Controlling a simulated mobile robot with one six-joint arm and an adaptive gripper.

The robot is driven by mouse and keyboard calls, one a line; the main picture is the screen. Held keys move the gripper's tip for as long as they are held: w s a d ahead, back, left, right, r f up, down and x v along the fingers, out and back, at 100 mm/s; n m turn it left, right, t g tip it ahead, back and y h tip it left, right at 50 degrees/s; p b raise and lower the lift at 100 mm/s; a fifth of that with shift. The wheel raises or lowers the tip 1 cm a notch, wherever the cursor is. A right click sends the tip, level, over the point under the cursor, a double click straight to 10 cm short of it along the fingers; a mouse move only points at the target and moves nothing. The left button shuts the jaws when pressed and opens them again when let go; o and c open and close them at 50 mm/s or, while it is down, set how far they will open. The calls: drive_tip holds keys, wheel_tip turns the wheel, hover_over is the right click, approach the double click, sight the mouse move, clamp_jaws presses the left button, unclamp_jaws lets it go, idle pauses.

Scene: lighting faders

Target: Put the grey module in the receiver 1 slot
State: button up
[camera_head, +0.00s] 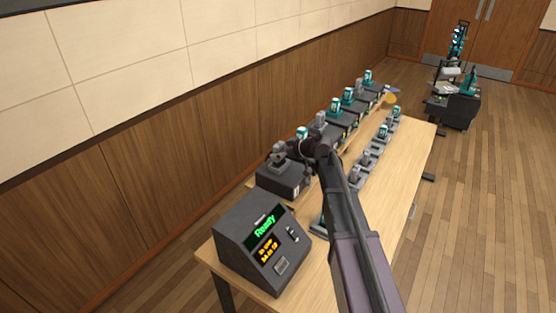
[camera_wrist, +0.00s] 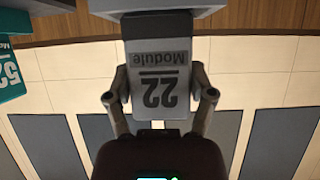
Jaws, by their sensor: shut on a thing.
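The grey module (camera_wrist: 160,60), marked "Module 22", is between the two fingers of my gripper (camera_wrist: 160,96) in the wrist view, where its lettering is upside down. My gripper is shut on it. The module's end meets or lies very close to a grey block (camera_wrist: 150,5) at the top edge of that view. I cannot tell whether it is fully seated. In the head view, my gripper (camera_head: 288,150) is at the grey module (camera_head: 277,152), over the nearest dark unit (camera_head: 283,181). No receiver number is readable.
A teal module marked 52 (camera_wrist: 10,65) stands beside the held one. Further dark units with teal modules (camera_head: 336,106) line the wall side of the table (camera_head: 405,187). A control box (camera_head: 262,240) reading "Ready" stands at the near end. Grey holders (camera_head: 365,162) lie along the table's middle.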

drive_tip(key=shift+f+b, duration=0.55)
drive_tip(key=shift+f, duration=0.35)
drive_tip(key=shift+f, duration=0.15)
drive_tip(key=o, duration=1.1)
drive_tip(key=shift+r, duration=0.2)
drive_tip(key=shift+s+d+r, duration=0.1)
drive_tip(key=shift+r, duration=0.05)
drive_tip(key=p+v, duration=0.5)
drive_tip(key=v, duration=0.6)
drive_tip(key=shift+d+p, duration=0.3)
drive_tip(key=shift+p, duration=0.1)
drive_tip(key=shift+s, duration=0.1)
